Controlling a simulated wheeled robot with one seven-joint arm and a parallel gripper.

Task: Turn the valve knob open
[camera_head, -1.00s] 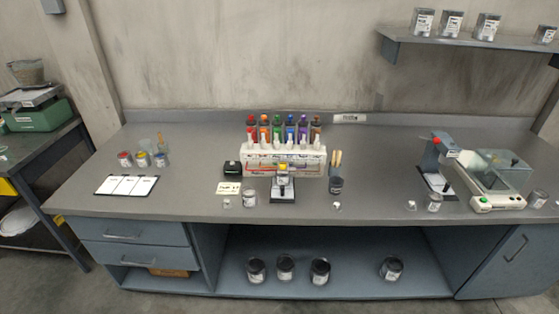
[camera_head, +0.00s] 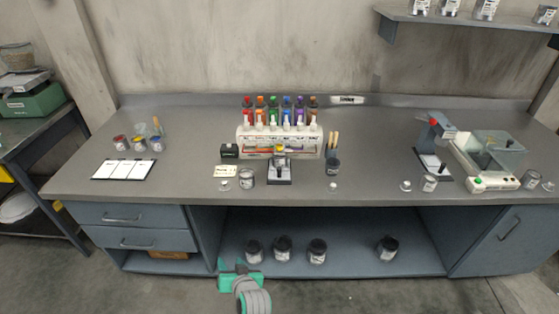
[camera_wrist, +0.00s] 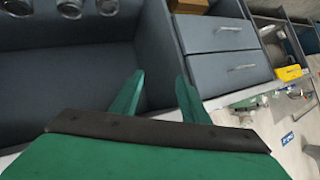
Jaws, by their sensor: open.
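A white dispenser rack (camera_head: 245,143) with several coloured bottles stands on the bench near the back wall. A small stand (camera_head: 280,172) with a yellow top part (camera_head: 280,149) is in front of it. That yellow part may be the valve knob, but it is too small to tell. My green gripper (camera_head: 240,270) is low in front of the bench's open shelf, below and apart from the stand. In the wrist view my gripper (camera_wrist: 158,78) is open, with nothing between its two fingers. No valve knob can be made out there.
The grey bench top (camera_head: 385,130) has clear stretches. A clipboard (camera_head: 123,169) and small paint pots lie at left. A can (camera_head: 247,178) and a brush cup (camera_head: 333,167) flank the stand. A scale (camera_head: 492,183) is at right. The bench's front edge lies above my gripper.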

